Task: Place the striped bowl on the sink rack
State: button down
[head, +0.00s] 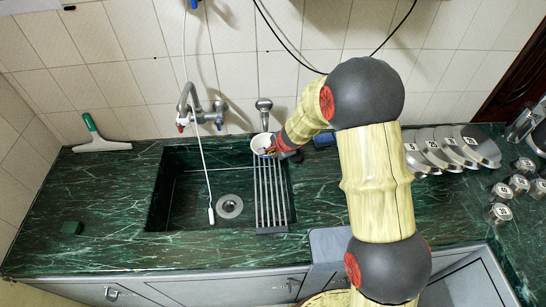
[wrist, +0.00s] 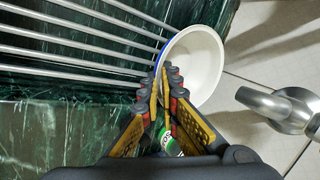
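The striped bowl (head: 260,143) is white inside, with a blue band showing at its rim. It also shows in the wrist view (wrist: 204,62), tilted, with its open side toward the camera. My gripper (head: 271,151) is at the bowl's near right side; in the wrist view its fingertips (wrist: 163,74) close together on the rim. The sink rack (head: 270,228), a row of metal bars, spans the right part of the sink. The bowl is at the rack's back end; I cannot tell whether it touches the bars. The bars also show in the wrist view (wrist: 75,33).
A tap (head: 263,106) stands on the wall just behind the bowl, and a second faucet (head: 190,108) is to its left. The dark green sink (head: 185,190) is open left of the rack. Several metal lids (head: 480,147) and jars (head: 499,212) stand at the right.

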jog(key=shift+f, duration=0.3)
jog(key=shift+f, duration=0.15)
jog(key=c, duration=2)
grip_release()
jog(key=shift+c, duration=0.2)
jog(key=shift+r, duration=0.4)
jog(key=p+v, duration=0.4)
jog(key=v, duration=0.8)
jog(key=shift+p, duration=0.4)
